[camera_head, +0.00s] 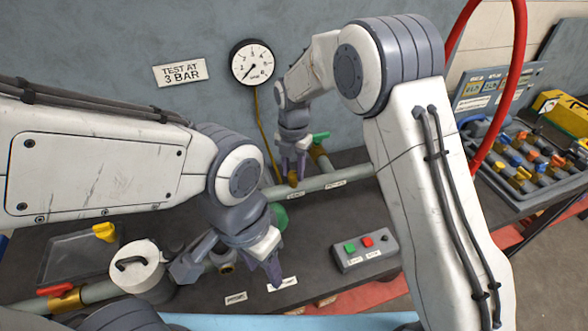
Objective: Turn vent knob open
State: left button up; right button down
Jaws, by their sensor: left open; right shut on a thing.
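My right gripper (293,172) comes down from above at the far pipe (330,181). Its dark fingers are shut on the vent knob, which they mostly hide; a small brass part (292,180) shows at the fingertips, above a small white label. How far the knob is turned cannot be told. My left gripper (230,269) is open, with its fingers spread low over the near pipe section, beside a green round part (281,217). I see nothing held between its fingers.
A gauge (251,62) on the wall has its needle at the lower left. A green-handled valve (320,137) stands right of my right gripper. A button box (364,249), a grey canister (138,268) and a red-handled valve (64,295) stand on the bench. A parts tray (530,165) is at right.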

aim_at(293, 173)
jog(key=shift+w+r+n, duration=0.15)
jog(key=shift+n, duration=0.15)
jog(key=c, duration=0.5)
grip_release()
jog(key=shift+r, duration=0.3)
notch_tip(293, 173, up, 10)
jog(key=shift+f+b, duration=0.15)
jog(key=shift+b, duration=1.05)
